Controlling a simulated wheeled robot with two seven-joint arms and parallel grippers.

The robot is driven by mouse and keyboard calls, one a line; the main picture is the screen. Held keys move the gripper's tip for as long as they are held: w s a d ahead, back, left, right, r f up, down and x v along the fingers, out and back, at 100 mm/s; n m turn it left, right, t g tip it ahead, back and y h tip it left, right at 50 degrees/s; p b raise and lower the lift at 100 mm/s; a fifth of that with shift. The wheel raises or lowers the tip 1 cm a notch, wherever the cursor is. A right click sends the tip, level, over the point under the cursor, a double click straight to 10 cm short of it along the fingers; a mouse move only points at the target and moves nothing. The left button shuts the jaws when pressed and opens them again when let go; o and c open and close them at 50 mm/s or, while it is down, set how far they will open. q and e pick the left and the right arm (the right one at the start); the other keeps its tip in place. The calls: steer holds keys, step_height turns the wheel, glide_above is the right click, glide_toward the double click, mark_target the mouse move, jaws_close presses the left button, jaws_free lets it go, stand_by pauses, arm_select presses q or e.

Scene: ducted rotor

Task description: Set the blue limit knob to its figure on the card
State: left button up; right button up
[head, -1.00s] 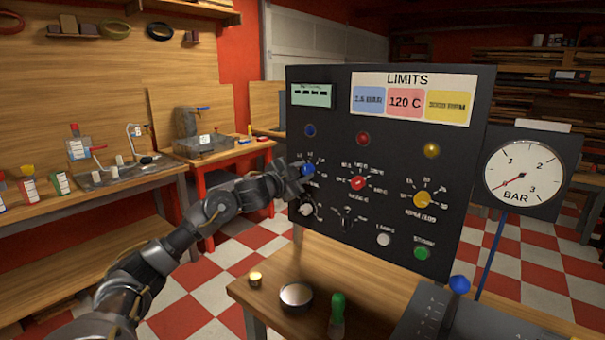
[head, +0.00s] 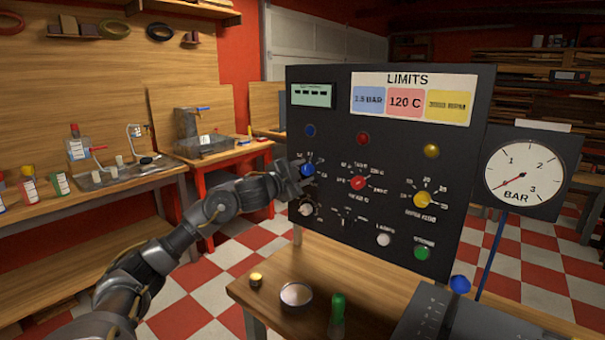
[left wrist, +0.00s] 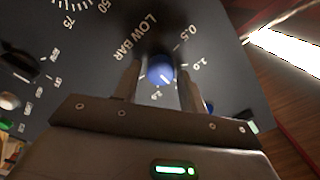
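The blue limit knob (head: 307,169) is on the left of the black panel, with a printed scale around it. In the left wrist view the knob (left wrist: 160,70) sits between the two fingers of my left gripper (left wrist: 160,78), with "LOW BAR" and figures such as 0.5 and 1.0 around it. A narrow gap shows on each side, so the gripper looks open around the knob. A white mark on the knob points toward the lower right; the figure it meets is partly hidden by a finger. The limits card (head: 412,100) reads 1.5 BAR on its blue field (head: 368,99).
A red knob (head: 358,183) and a yellow knob (head: 422,199) sit further right on the panel. A pressure dial (head: 523,173) stands beside it, needle near the low end. A round metal dish (head: 296,296) and a green-handled tool (head: 337,312) are on the bench below.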

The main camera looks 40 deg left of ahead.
arm_select(q)
steer(key=shift+o, duration=0.7)
steer(key=s+b, duration=0.3)
steer(key=s, duration=0.7)
steer(key=shift+s+b, duration=0.35)
steer(key=shift+s, duration=0.05)
arm_select(e)
steer(key=w+a, duration=0.2)
steer(key=w, duration=0.5)
steer(key=shift+w+a+r+t, duration=0.2)
steer(key=shift+a+r+t, duration=0.1)
steer(key=shift+a+r, duration=0.1)
arm_select(q)
steer(key=shift+d, duration=0.1)
